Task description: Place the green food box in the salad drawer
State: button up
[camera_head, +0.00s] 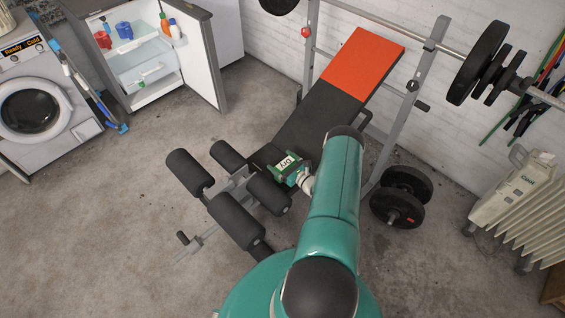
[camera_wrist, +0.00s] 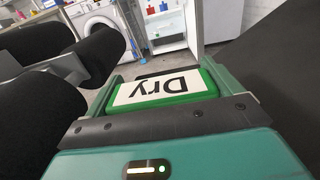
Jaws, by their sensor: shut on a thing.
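The green food box (camera_wrist: 170,92), with a white label reading "Dry", is between the fingers of my gripper (camera_wrist: 160,100). In the head view the box (camera_head: 286,167) is at the bench's lower end, by the black foam rollers, with my gripper (camera_head: 300,176) on it. My gripper is shut on the box. I cannot tell whether the box touches the bench. The small fridge (camera_head: 117,55) stands open at the upper left, its door swung to the right. The salad drawer (camera_head: 147,75) looks like the clear bin low inside it. The fridge also shows in the wrist view (camera_wrist: 172,42).
The weight bench (camera_head: 315,118) with foam rollers (camera_head: 238,220) lies around my gripper. The open fridge door (camera_head: 205,65) stands at the fridge's right. A washing machine (camera_head: 40,105) is at the left and a radiator (camera_head: 515,205) at the right. Bare floor (camera_head: 150,140) lies between bench and fridge.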

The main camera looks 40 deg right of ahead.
jog(key=o, duration=0.9)
jog(key=shift+f, duration=0.15)
jog(key=shift+c, duration=0.2)
